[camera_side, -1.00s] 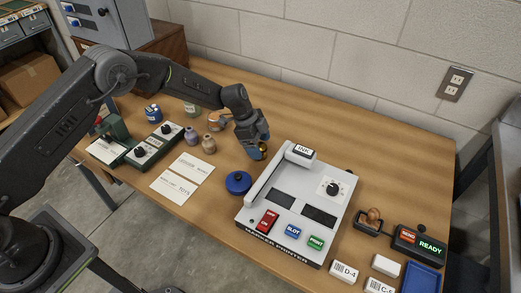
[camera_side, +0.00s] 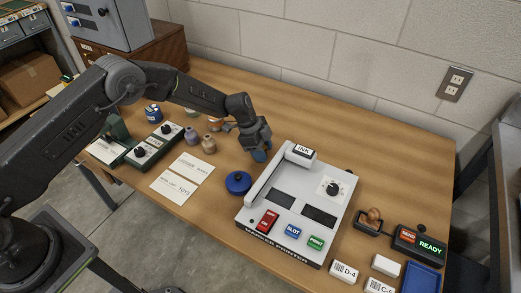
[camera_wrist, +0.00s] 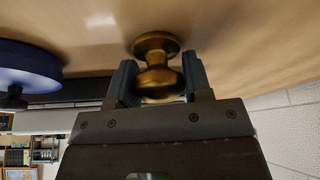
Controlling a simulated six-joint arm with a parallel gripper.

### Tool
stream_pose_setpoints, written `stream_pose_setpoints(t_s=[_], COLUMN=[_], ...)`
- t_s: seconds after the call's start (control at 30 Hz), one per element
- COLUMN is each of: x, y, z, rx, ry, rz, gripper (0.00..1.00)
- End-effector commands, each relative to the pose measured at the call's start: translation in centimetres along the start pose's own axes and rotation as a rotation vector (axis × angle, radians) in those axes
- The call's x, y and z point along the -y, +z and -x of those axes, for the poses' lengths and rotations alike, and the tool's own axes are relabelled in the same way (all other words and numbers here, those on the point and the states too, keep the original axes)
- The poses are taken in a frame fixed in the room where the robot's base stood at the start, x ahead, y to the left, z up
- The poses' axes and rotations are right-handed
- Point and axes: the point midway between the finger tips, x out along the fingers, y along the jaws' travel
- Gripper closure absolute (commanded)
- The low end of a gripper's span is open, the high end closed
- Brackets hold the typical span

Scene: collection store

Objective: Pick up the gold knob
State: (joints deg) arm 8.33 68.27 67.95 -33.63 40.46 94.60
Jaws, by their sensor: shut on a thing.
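The gold knob (camera_wrist: 157,80) is a rounded brass piece with a disc-like flange, seen in the wrist view between the two blue-grey fingers of my gripper (camera_wrist: 157,84). The fingers are shut on its wider part. In the side view my gripper (camera_side: 260,153) points down behind the left of the white printer, and its fingers hide the knob there. I cannot tell whether the knob touches the table.
The white marker printer (camera_side: 327,183) stands close to the right of my gripper.

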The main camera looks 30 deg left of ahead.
Motion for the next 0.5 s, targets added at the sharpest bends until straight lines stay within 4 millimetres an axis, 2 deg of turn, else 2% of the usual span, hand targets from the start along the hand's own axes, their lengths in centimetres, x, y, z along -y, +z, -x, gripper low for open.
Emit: stream_pose_setpoints(t_s=[0.1,0.33,0.5], x=[0.0,0.1,0.1], y=[0.0,-0.1,-0.5], z=[0.1,0.1,1.1], rx=[-0.001,-0.001,-0.001], ry=[-0.001,-0.002,-0.004], rz=[0.000,0.000,-0.002], gripper=[0.84,0.84,0.84])
